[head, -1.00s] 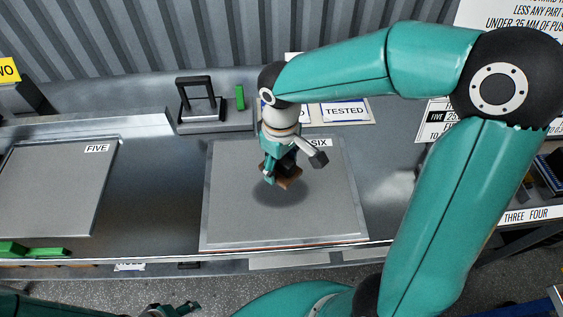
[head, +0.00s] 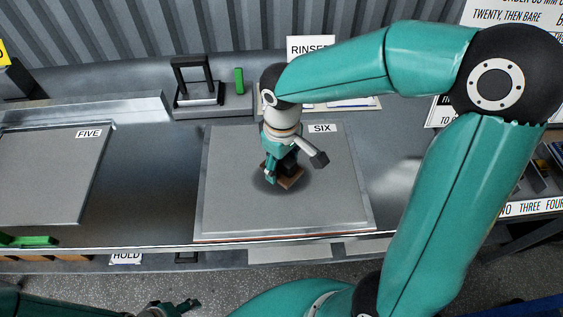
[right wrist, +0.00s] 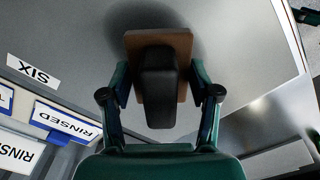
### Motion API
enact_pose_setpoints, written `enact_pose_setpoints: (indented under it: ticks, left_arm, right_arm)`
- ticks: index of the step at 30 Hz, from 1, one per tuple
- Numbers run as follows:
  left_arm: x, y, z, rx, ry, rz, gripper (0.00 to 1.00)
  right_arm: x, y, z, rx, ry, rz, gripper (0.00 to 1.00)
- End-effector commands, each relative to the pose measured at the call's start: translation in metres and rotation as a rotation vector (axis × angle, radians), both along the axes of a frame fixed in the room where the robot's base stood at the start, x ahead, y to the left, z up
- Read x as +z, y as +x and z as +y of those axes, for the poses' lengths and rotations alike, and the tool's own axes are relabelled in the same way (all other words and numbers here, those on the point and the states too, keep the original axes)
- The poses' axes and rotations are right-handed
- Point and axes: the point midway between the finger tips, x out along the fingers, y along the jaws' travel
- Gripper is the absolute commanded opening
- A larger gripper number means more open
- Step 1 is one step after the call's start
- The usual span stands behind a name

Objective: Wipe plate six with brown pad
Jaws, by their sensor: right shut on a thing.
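Plate six (head: 225,200) is a flat grey square plate on the bench, with a SIX label (head: 322,128) at its far edge; the label also shows in the right wrist view (right wrist: 33,72). My right gripper (head: 281,166) is over the middle of the plate, shut on the black handle (right wrist: 160,88) of the brown pad (head: 291,181). The pad's brown block (right wrist: 135,42) faces the plate, with a dark shadow around it. I cannot tell whether it touches. My left gripper (head: 177,306) is at the bottom edge, away from the plate, too small to read.
Plate five (head: 45,180) lies to the left, with a green-handled item (head: 30,241) at its near edge. A black-framed stand (head: 195,82) and a green block (head: 239,80) are behind plate six. RINSED signs (right wrist: 62,122) stand beyond its far edge.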

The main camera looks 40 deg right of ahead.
Motion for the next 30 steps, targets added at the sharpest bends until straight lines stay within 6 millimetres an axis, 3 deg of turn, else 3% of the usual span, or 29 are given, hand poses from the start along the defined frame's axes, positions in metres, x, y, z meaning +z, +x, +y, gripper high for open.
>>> enact_pose_setpoints:
  ticks: [11, 30]
  left_arm:
    - [-0.002, 0.0, 0.0, 0.0, 0.0, 0.0, 0.58]
    - [-0.019, 0.0, 0.0, 0.0, 0.0, 0.0, 0.58]
  right_arm:
    - [-0.002, 0.0, 0.0, 0.0, 0.0, 0.0, 0.0]
    - [-0.021, 0.0, -0.001, -0.002, 0.0, 0.0, 0.0]
